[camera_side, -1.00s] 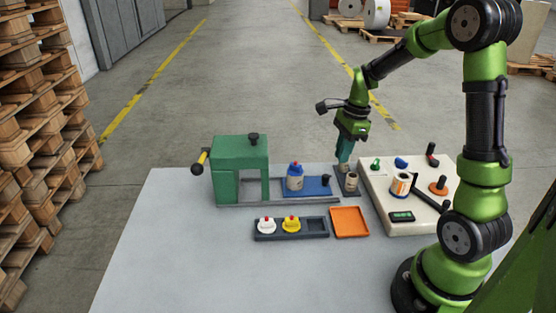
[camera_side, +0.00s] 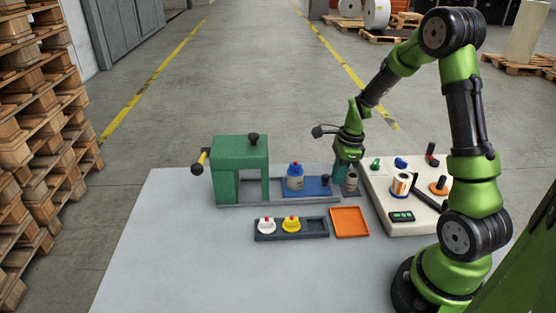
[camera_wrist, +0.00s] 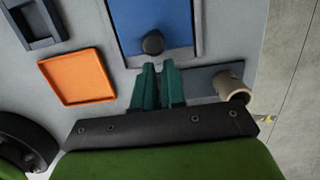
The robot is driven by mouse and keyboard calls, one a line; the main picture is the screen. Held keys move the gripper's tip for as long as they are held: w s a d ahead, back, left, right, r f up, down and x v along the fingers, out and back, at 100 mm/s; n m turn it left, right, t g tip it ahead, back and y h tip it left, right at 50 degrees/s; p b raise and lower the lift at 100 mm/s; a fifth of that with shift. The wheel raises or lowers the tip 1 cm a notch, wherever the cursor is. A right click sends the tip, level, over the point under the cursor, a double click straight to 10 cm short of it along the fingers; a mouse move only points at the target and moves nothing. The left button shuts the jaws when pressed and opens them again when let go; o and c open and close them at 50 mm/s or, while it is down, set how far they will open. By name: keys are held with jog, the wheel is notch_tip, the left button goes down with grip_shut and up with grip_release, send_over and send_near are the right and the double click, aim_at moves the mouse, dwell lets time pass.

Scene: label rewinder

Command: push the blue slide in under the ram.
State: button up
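The blue slide (camera_side: 313,190) sits on the grey rail (camera_side: 280,203), to the right of the green press frame (camera_side: 240,160). A blue-capped bottle (camera_side: 295,180) stands on the slide's left part, outside the frame's opening. A black knob (camera_side: 326,180) is at the slide's right end; it also shows in the wrist view (camera_wrist: 153,43). My gripper (camera_side: 339,182) is low at the right end of the slide. In the wrist view the gripper's two green fingers (camera_wrist: 158,70) are close together with nothing visible between them, just beside the knob; contact cannot be told.
A beige cup (camera_side: 351,182) on a dark plate stands right beside my gripper. An orange tray (camera_side: 350,222) and a dark holder with white and yellow pieces (camera_side: 265,229) lie in front. A cream panel (camera_side: 410,223) is at the right. The front left table (camera_side: 170,260) is clear.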

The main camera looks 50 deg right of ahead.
aim_at(303, 183)
jog(key=shift+f, duration=0.45)
jog(key=shift+w+a, duration=4.1)
jog(key=shift+s+d, duration=0.1)
jog(key=shift+s+d, duration=0.65)
jog(key=shift+d, duration=0.05)
jog(key=shift+r, duration=3.55)
